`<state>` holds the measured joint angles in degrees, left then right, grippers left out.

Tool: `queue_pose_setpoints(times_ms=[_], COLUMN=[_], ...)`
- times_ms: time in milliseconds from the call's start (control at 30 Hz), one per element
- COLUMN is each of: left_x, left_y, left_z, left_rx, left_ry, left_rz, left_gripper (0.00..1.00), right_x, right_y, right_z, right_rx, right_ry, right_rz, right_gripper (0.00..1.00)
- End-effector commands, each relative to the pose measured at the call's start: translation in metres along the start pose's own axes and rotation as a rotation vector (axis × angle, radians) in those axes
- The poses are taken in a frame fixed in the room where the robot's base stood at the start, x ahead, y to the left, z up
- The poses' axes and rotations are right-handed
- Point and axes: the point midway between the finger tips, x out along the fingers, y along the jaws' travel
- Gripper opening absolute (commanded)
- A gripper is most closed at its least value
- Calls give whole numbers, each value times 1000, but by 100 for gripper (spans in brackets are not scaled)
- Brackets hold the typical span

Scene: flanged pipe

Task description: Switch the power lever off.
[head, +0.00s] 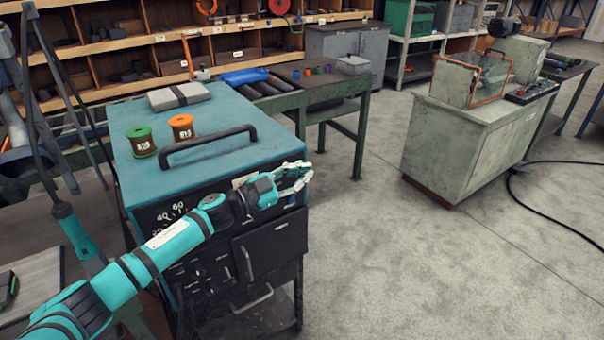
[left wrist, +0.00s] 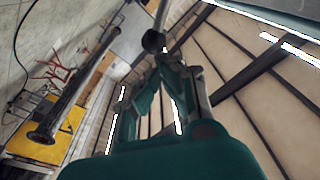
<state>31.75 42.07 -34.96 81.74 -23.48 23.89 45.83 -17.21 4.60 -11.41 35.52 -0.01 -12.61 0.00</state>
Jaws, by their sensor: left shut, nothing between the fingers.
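A teal-topped cabinet (head: 225,115) with a black front panel stands in the middle left of the head view. My left gripper (head: 308,176) is at the right end of its front, close to the upper edge. In the left wrist view my left gripper's fingers (left wrist: 163,62) are shut with nothing between them. A dark round knob (left wrist: 153,41) on a pale rod shows just beyond the fingertips. It looks like the lever's end, but I cannot tell whether the fingers touch it. In the head view I cannot make out the lever; the gripper may hide it. My right gripper is not in view.
A black handle (head: 208,145), a green spool (head: 141,141), an orange spool (head: 182,128) and a grey case (head: 179,96) are on the cabinet top. A green-legged bench (head: 340,84) stands behind. The floor (head: 400,250) to the right is clear.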

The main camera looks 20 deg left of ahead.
Motion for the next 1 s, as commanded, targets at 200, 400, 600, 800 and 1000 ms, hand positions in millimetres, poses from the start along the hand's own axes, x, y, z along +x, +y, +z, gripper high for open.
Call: queue_pose_setpoints(times_ms=[200, 400, 600, 800, 1000], left_x=[0, -1, -1, -2, -3], left_y=[5, 8, 11, 15, 23], left_z=[3, 4, 7, 10, 16], left_rx=[44, 73, 109, 151, 232], left_ry=[0, 0, 0, 0, 0], left_rz=[7, 11, 17, 23, 35], left_gripper=[0, 0, 0, 0, 0], right_x=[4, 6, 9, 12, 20], right_y=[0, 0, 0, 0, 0], right_z=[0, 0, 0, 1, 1], right_rx=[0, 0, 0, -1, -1], right_ry=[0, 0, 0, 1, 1], right_rz=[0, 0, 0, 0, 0], right_gripper=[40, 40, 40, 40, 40])
